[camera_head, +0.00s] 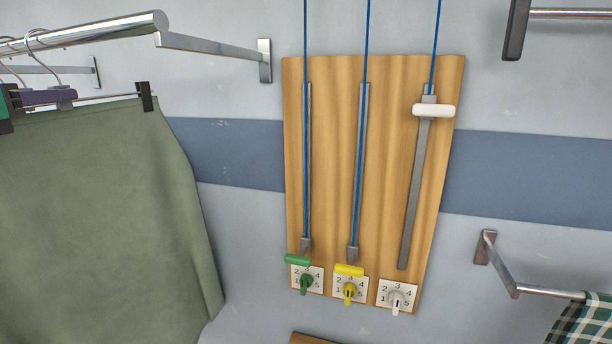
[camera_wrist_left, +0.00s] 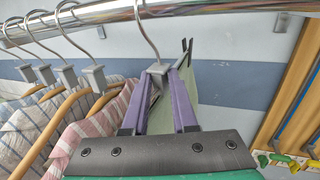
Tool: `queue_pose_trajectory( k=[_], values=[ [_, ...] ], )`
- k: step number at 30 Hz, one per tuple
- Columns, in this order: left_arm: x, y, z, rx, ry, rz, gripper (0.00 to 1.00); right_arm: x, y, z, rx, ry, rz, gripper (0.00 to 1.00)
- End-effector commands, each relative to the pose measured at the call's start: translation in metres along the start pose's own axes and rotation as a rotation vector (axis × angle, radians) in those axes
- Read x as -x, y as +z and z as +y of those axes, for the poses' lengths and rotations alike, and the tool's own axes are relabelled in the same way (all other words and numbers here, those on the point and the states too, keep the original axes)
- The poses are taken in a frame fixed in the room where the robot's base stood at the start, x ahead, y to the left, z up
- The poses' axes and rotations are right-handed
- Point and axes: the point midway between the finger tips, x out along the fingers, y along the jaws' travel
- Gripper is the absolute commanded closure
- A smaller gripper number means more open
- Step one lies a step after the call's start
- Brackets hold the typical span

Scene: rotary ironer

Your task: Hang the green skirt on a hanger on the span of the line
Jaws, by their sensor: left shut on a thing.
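The green skirt (camera_head: 95,200) hangs at the left of the head view from a clip hanger (camera_head: 110,97), its waist held by a black clip. It also shows edge-on in the left wrist view (camera_wrist_left: 187,88). My left gripper (camera_head: 66,95), with purple fingers, is shut on the grey block below the hanger's hook (camera_wrist_left: 147,32). The steel rail (camera_head: 90,30) runs just above. In the wrist view the hook crosses in front of the rail; its top is cut off, so I cannot tell whether it rests on it. My right gripper is out of view.
Several hangers with checked garments (camera_wrist_left: 95,130) hang beside the skirt. A wooden board (camera_head: 335,160) carries three blue cords, sliding handles in green, yellow and white, and numbered dials. A lower bar (camera_head: 550,291) at right holds a green checked cloth (camera_head: 585,325).

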Motion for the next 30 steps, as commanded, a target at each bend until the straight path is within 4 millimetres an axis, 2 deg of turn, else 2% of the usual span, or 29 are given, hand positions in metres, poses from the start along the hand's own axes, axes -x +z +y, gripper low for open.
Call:
queue_pose_trajectory(
  k=[1,5,16,30],
  values=[
    [-0.003,-0.011,0.0,0.001,0.0,0.024,1.0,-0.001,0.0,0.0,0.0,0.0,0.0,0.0],
    [-0.003,-0.01,0.0,0.001,0.0,0.024,1.0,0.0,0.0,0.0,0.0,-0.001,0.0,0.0],
    [0.005,0.013,0.004,0.0,0.002,0.016,1.0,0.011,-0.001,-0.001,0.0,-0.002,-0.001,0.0],
    [0.012,0.023,0.007,0.001,0.002,0.003,1.0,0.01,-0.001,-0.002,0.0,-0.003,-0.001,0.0]
  ],
)
